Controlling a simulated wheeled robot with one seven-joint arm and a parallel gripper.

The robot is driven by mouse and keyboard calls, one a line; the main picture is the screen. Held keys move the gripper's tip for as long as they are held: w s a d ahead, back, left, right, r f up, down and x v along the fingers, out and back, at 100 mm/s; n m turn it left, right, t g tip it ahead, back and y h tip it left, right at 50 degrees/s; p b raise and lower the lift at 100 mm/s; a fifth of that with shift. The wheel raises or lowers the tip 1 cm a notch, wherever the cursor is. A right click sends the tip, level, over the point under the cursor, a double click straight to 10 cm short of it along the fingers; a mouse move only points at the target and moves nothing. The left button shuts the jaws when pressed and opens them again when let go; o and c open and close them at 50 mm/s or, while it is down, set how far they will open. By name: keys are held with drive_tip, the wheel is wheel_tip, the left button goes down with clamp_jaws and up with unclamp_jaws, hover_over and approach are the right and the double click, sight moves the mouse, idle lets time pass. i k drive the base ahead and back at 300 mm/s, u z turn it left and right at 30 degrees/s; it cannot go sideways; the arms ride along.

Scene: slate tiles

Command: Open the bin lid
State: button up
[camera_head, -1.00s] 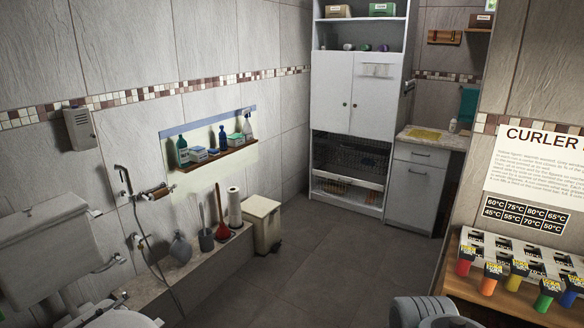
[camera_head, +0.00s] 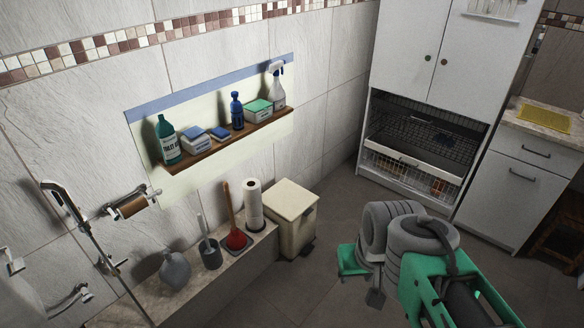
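The cream bin (camera_head: 297,232) stands on the floor against the left wall, at the end of the low ledge. Its flat lid (camera_head: 291,200) lies shut on top. A dark piece shows low at its front foot, probably the pedal. My grey and green arm reaches in from the lower right. My gripper (camera_head: 375,297) seems to be the small grey part at the arm's far end, to the right of the bin and apart from it. Its fingers are too small and too hidden behind the arm to tell open from shut.
A low ledge (camera_head: 137,311) beside the bin holds a paper roll (camera_head: 254,206), a red plunger (camera_head: 236,240) and a toilet brush (camera_head: 210,254). A wall shelf (camera_head: 222,147) with bottles is above. A white cabinet (camera_head: 412,103) stands behind. Floor (camera_head: 330,215) between bin and cabinet is clear.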

sight(290, 201)
drive_tip(key=u, duration=0.05)
drive_tip(key=i, duration=0.4)
drive_tip(key=u, duration=0.05)
drive_tip(key=k, duration=0.6)
drive_tip(key=z, duration=0.65)
drive_tip(key=i, duration=1.5)
drive_tip(key=u, duration=0.9)
